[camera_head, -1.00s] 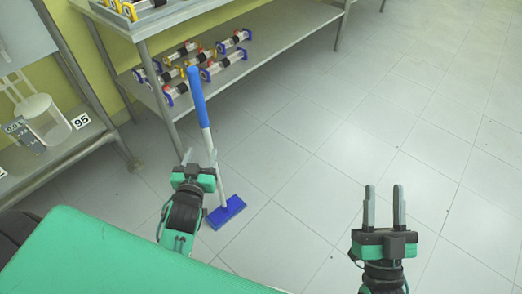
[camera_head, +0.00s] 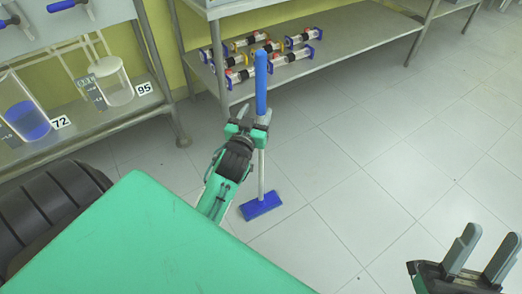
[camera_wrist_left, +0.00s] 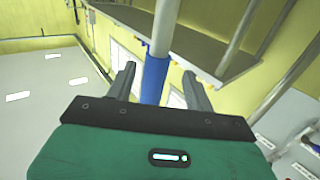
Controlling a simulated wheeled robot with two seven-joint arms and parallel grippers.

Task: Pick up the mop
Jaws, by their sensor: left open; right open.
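The mop stands upright on the tiled floor, with a blue grip (camera_head: 261,82), a pale shaft and a flat blue head (camera_head: 262,206). My left gripper (camera_head: 252,115) is open at the upper part of the mop, near the lower end of the blue grip. In the left wrist view the blue grip (camera_wrist_left: 154,80) shows between the two open fingers of my left gripper (camera_wrist_left: 160,85). I cannot tell whether the fingers touch it. My right gripper (camera_head: 482,248) is open and empty at the lower right, far from the mop.
A metal shelf (camera_head: 345,40) behind the mop holds several glass reactors (camera_head: 303,38) with coloured ends. At the left a rack (camera_head: 130,112) holds beakers (camera_head: 112,80) beside number cards. The tiled floor (camera_head: 400,130) to the right is clear.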

